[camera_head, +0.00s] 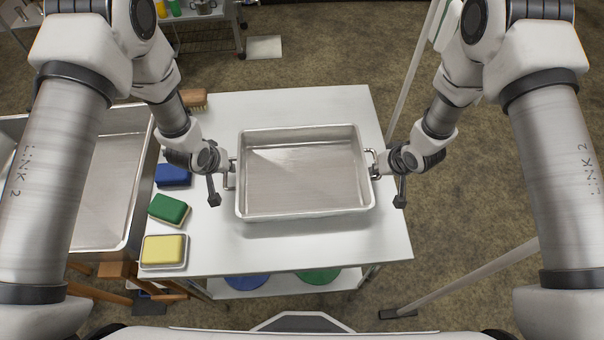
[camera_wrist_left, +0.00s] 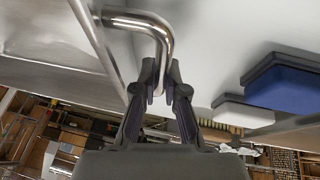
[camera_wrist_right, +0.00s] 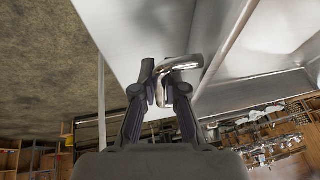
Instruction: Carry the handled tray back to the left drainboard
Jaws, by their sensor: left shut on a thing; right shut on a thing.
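The handled tray (camera_head: 305,180) is an empty, shallow metal pan with a bar handle at each end. It is over the white table in the head view and looks level; I cannot tell whether it touches the top. My left gripper (camera_head: 229,173) is shut on its left handle, which shows in the left wrist view (camera_wrist_left: 160,50). My right gripper (camera_head: 376,166) is shut on its right handle, which shows in the right wrist view (camera_wrist_right: 180,66). The tray's far and near rims are in full view.
The white table (camera_head: 330,250) has bare room around the tray. A metal basin (camera_head: 110,190) stands at the left. Blue (camera_head: 173,175), green (camera_head: 168,208) and yellow (camera_head: 164,249) sponges and a wooden brush (camera_head: 194,99) lie along the table's left edge. Poles stand at the right.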

